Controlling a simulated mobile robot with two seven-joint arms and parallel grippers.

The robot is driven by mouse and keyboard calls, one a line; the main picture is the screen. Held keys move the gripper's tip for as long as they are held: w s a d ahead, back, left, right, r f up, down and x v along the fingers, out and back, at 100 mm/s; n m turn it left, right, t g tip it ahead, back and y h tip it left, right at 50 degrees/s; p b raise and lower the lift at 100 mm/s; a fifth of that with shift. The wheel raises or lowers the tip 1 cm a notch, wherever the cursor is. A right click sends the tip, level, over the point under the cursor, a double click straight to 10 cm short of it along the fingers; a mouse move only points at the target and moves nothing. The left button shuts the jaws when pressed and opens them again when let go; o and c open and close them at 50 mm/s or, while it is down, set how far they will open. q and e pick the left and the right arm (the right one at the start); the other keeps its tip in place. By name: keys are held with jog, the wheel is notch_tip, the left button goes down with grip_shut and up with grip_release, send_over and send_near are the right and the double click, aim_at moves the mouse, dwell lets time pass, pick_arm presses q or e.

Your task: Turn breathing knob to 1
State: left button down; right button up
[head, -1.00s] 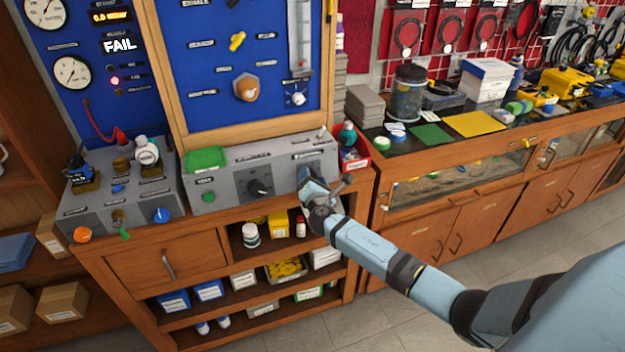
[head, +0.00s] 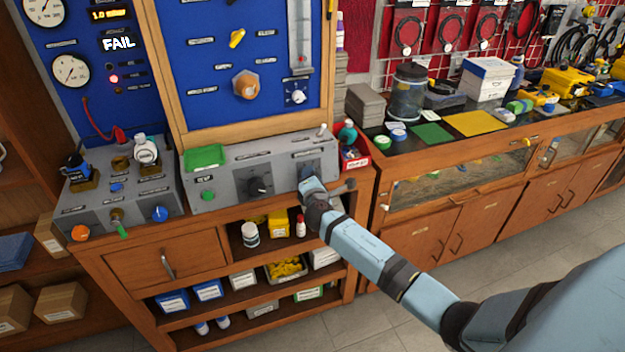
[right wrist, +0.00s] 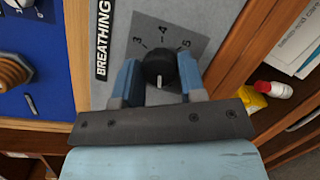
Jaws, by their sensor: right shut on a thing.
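The black breathing knob (right wrist: 158,70) shows in the right wrist view, on a dark scale plate (right wrist: 172,38) beside the label BREATHING (right wrist: 103,40). The digits 3, 4 and 5 are readable on the plate; others are hidden. The knob's white mark points down in that view, toward my gripper's palm and away from these digits. My right gripper (right wrist: 160,82) is shut on the knob, one blue finger on each side. In the head view, my right gripper (head: 308,180) is at the right end of the grey control box (head: 225,188) and covers the knob. My left gripper is not in view.
A second black dial (head: 259,187) is left of my gripper on the same box. A red bin (head: 352,160) stands close to its right. The blue panel above has a lit FAIL sign (head: 118,44) and a small display (head: 110,14). Open shelves lie below.

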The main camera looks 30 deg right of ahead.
jog(key=shift+m+g, duration=0.8)
jog(key=shift+m, duration=2.2)
jog(key=o, duration=0.9)
jog(key=shift+r, duration=0.1)
jog(key=v, duration=1.4)
jog(key=shift+d+r, duration=0.1)
